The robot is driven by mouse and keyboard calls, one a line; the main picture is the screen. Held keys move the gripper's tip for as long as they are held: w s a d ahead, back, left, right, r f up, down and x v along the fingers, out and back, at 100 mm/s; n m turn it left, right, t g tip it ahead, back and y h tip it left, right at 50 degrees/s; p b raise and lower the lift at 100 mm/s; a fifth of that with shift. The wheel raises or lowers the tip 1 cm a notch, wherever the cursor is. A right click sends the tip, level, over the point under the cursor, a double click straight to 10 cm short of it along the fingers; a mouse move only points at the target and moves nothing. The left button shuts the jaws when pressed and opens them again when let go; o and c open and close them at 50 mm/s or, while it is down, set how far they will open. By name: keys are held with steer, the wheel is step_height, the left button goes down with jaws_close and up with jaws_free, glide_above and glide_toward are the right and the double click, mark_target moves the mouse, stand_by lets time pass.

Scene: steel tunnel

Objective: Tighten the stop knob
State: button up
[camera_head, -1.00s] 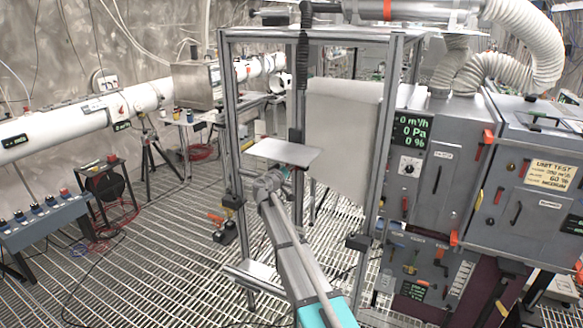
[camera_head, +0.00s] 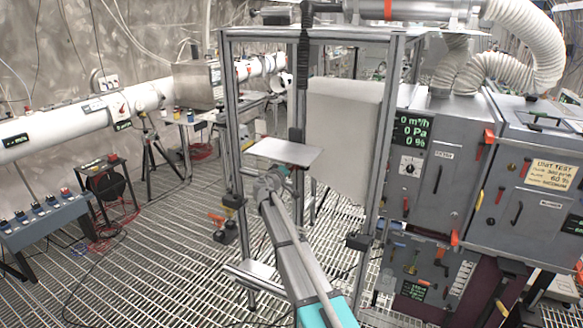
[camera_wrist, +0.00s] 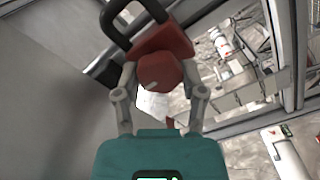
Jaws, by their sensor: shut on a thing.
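In the wrist view the stop knob (camera_wrist: 158,72) is a red, faceted knob. My gripper (camera_wrist: 160,92) is shut on it, with a finger at each side. A red block and a black loop handle (camera_wrist: 136,18) sit just beyond the knob. In the head view my arm reaches up to the underside of a flat light plate (camera_head: 283,151) on the metal frame. The gripper and the knob are mostly hidden there by the arm and the plate.
Upright posts of the metal frame (camera_head: 379,150) stand close on both sides of my arm. A pale panel (camera_head: 342,130) hangs behind it. A grey cabinet (camera_head: 440,165) stands at the right.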

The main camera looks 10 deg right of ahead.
steer(key=o, duration=1.2)
steer(key=shift+c, duration=0.2)
steer(key=v, duration=1.2)
